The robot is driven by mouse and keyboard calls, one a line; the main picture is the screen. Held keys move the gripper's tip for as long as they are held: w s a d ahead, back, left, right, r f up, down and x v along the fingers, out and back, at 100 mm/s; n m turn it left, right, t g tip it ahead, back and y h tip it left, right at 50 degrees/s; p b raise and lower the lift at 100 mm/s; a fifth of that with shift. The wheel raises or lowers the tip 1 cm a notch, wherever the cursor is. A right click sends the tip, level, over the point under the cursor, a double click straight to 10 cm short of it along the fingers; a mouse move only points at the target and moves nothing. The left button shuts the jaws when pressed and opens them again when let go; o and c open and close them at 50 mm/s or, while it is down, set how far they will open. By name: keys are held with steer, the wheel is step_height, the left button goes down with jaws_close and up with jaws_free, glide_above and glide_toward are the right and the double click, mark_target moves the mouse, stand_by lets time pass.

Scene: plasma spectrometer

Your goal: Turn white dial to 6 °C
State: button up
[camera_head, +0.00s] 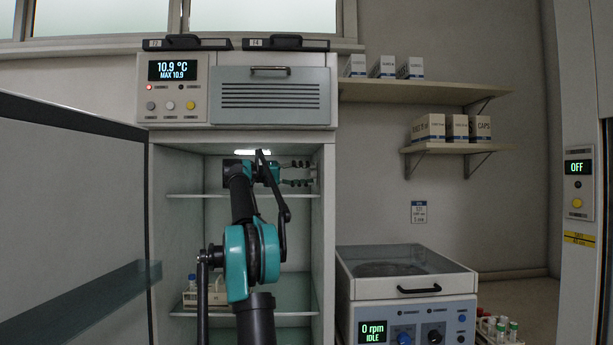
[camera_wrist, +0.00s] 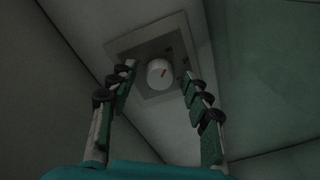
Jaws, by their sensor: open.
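In the head view my gripper (camera_head: 298,173) reaches into the upper part of the open cabinet (camera_head: 327,190), pointing right. The dial is not visible there. The display (camera_head: 173,70) above reads 10.9 °C, MAX 10.9.
The cabinet door (camera_head: 70,200) stands open at the left. Glass shelves (camera_head: 190,195) lie below my gripper, the lower one bearing a small rack (camera_head: 205,297). A centrifuge (camera_head: 405,285) reading 0 rpm IDLE stands to the right. Boxes sit on wall shelves (camera_head: 420,92).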

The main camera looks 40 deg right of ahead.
jaws_close()
stand_by(0.3)
steer(key=n, duration=0.5)
steer(key=shift+r+n+y, duration=0.1)
steer(key=shift+n+y, duration=0.2)
steer(key=n, duration=0.5)
steer(key=shift+w+g+y, duration=0.1)
steer(key=shift+g+y, duration=0.2)
steer(key=shift+n, duration=0.4)
jaws_free()
